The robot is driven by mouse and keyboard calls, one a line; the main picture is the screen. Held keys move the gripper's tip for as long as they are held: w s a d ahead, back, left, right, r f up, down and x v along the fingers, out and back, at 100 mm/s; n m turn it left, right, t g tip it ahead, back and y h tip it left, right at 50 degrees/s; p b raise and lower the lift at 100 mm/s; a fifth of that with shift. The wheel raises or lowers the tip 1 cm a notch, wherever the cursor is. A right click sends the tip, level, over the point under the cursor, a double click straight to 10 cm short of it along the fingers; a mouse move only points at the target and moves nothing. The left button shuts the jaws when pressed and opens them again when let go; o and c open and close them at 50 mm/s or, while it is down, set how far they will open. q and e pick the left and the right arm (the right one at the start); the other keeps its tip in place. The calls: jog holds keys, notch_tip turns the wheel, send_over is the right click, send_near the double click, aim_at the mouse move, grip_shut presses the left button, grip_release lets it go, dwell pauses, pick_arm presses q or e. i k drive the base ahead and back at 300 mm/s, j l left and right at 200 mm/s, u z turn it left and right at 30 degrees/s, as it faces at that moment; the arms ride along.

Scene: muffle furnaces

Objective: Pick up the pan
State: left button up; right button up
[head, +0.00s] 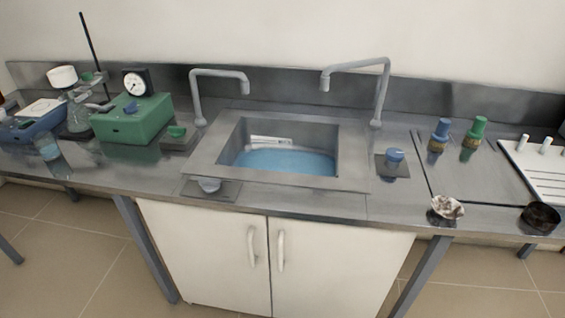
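A small dark round vessel (540,218), which looks like the pan, sits at the front edge of the steel counter at the far right. Its inside is dark and its near wall is brownish black. No handle can be made out. Neither of my grippers is in the head view, so I cannot see where they are relative to it.
A bowl with crumpled white material (446,208) stands left of the dark vessel. A white rack (545,172) with pegs lies behind it. Blue (439,135) and green (474,138) bottles stand farther back. A sink (285,160) with water fills the middle.

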aim_at(539, 214)
jog(key=z, duration=1.8)
jog(key=i+l+u, duration=0.2)
jog(key=i+l, duration=0.95)
jog(key=i+j, duration=0.05)
